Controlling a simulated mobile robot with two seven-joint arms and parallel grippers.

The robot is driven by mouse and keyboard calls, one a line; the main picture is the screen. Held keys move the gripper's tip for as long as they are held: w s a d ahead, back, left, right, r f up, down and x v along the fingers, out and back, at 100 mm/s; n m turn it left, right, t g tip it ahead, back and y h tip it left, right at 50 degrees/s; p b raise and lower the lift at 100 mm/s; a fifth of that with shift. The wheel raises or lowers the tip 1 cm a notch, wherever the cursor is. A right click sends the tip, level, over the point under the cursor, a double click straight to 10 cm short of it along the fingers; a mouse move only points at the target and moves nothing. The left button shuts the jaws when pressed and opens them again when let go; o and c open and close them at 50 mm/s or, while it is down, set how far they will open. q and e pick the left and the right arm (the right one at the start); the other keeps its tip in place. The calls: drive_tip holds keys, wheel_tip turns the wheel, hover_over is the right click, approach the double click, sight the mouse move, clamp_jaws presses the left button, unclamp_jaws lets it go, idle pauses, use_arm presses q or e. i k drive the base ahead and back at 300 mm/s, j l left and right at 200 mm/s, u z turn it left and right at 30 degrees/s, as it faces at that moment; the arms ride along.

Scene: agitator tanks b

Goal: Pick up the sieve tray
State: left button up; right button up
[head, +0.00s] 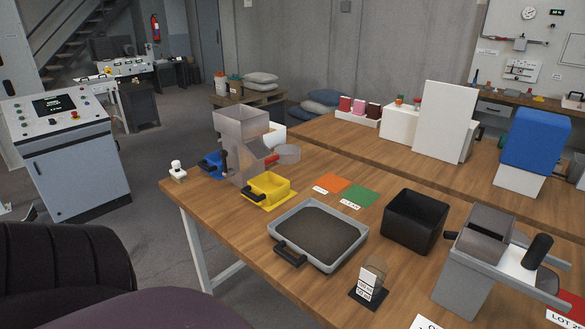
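The tray that looks like the sieve tray (349,255) lies flat on the wooden table, a little right of the middle of the head view. It has a light grey rim and a dark grey inside; I cannot tell whether that is mesh or a layer of material. A black handle (290,254) sticks out from its near left side, and nothing covers it. Neither of my grippers shows in the head view.
A black bin (414,222) stands right of the tray, a yellow bin (268,188) behind left. A small sample stand (370,283) is near its front right corner. A grey metal machine (470,262) stands at right, a hopper (242,145) at the back. Orange and green cards lie behind.

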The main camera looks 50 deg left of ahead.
sight(323, 236)
drive_tip(key=k+u, duration=0.1)
drive_tip(key=u, duration=0.8)
drive_tip(key=k+j+u, duration=0.15)
drive_tip(key=u, duration=0.3)
